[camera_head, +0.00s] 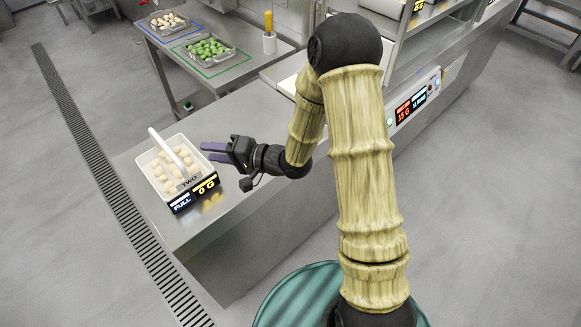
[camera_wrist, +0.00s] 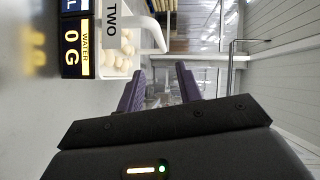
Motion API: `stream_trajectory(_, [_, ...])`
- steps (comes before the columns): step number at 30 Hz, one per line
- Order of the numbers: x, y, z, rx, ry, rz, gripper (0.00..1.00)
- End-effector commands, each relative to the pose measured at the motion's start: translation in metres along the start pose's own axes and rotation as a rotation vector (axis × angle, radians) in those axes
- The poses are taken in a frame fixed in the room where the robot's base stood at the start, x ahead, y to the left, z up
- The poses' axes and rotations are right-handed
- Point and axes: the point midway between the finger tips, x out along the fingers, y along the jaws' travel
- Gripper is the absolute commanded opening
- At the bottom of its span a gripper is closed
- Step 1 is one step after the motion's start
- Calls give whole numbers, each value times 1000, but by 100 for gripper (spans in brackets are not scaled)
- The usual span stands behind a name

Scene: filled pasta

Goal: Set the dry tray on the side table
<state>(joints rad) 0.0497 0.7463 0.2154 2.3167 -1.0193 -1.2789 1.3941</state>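A white tray (camera_head: 153,183) holding pale filled pasta stands on the near end of the steel counter, a white bar handle (camera_head: 165,146) arching over it. It carries a label reading TWO. My gripper (camera_head: 208,151) is open and empty, its purple fingers just right of the tray and apart from the handle. In the wrist view, my gripper's fingers (camera_wrist: 160,78) are spread, and the tray (camera_wrist: 108,69) shows at the upper left. The steel side table (camera_head: 290,50) stands at the back.
Displays (camera_head: 195,194) in front of the tray read FULL and 0 G. On the side table, a tray of pale pieces (camera_head: 168,21) sits in a blue outline and a tray of green pieces (camera_head: 209,48) in a green one. A yellow-and-white cylinder (camera_head: 269,43) stands nearby.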

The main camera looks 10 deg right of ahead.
Motion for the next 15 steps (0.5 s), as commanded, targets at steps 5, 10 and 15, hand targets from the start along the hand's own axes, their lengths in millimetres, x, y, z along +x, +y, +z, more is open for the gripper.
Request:
stream_trajectory(5, [-12,9,-18,-143,68,162,36])
stream_trajectory(10, [-53,25,-49,-361,155,486,36])
stream_trajectory(15, [-114,33,-63,-496,167,823,36])
